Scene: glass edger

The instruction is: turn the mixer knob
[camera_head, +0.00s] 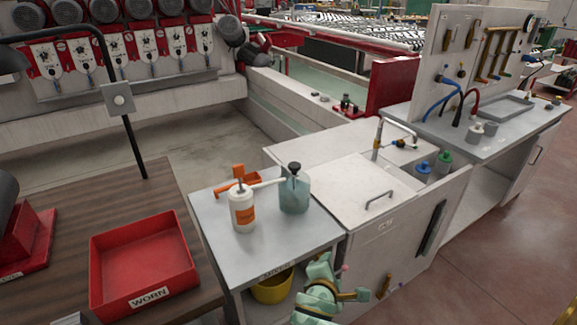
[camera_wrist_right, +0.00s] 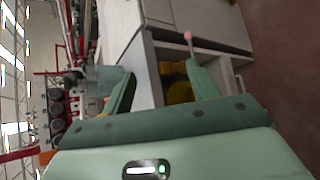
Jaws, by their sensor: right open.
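My right gripper (camera_head: 343,276) is at the bottom centre of the head view, low in front of the grey cabinet (camera_head: 372,262). It is open with nothing between its green fingers. In the right wrist view the open jaws (camera_wrist_right: 160,70) face the cabinet and its shelf opening. My left gripper is not in view.
A white bottle (camera_head: 242,212) and a grey-green jug (camera_head: 294,190) stand on the small table (camera_head: 215,245). A yellow bucket (camera_head: 272,288) is beneath it. A red tray (camera_head: 143,262) lies on the brown bench at left. Open floor lies right.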

